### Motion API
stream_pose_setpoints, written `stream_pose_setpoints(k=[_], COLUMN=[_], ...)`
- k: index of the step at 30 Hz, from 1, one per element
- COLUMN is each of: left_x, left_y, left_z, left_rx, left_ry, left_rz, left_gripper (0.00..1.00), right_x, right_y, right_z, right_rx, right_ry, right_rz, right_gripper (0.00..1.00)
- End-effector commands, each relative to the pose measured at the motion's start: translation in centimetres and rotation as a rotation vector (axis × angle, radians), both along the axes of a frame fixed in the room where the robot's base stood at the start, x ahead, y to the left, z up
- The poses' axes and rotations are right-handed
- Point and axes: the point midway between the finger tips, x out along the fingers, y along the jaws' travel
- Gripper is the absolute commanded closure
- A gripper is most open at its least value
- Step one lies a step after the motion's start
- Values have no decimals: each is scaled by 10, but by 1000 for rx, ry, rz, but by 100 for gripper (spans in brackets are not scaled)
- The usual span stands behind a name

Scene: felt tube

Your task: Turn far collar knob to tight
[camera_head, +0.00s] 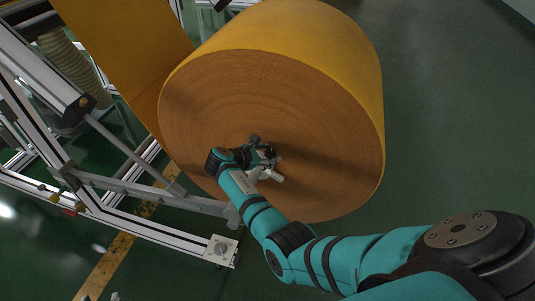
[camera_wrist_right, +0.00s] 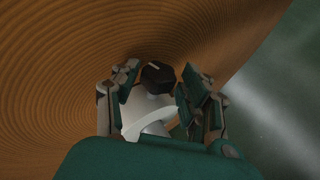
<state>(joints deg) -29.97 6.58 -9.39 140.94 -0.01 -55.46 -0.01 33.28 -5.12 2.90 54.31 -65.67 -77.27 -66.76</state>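A large roll of orange-brown felt (camera_head: 215,115) shows its flat end face in the head view. My right gripper (camera_head: 268,158) is at the middle of that face. In the right wrist view, a black knob (camera_wrist_right: 157,76) with a pale mark on it sits on a light grey collar (camera_wrist_right: 140,108). The fingers of my right gripper (camera_wrist_right: 160,88) stand on either side of the knob, spread apart, with small gaps showing beside it. A pale lever-like part (camera_wrist_right: 151,135) lies in front of the collar.
A metal frame (camera_head: 150,225) with rails stands left of the roll. A felt sheet (camera_head: 125,40) runs from the roll to the upper left. The roll's face lies close around my right gripper. Green floor (camera_head: 450,120) at the right is clear.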

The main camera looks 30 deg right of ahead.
Motion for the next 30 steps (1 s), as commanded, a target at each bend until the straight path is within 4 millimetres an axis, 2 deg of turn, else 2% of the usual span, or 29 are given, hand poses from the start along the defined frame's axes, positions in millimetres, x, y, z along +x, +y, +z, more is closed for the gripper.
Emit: stream_pose_setpoints(k=[4,15,27,30], left_x=[0,0,0,0], left_y=[0,0,0,0], left_z=[0,0,0,0], left_rx=[-1,-1,-1,-1], left_ry=[0,0,0,0], left_rz=[-1,-1,-1,-1], left_gripper=[60,60,60,60], right_x=[-1,-14,-16,-25], right_y=[10,57,63,60], right_z=[6,33,37,28], right_rx=[0,1,1,29], right_ry=[-2,0,0,-23], right_rz=[2,0,-2,-23], right_gripper=[54,54,54,54])
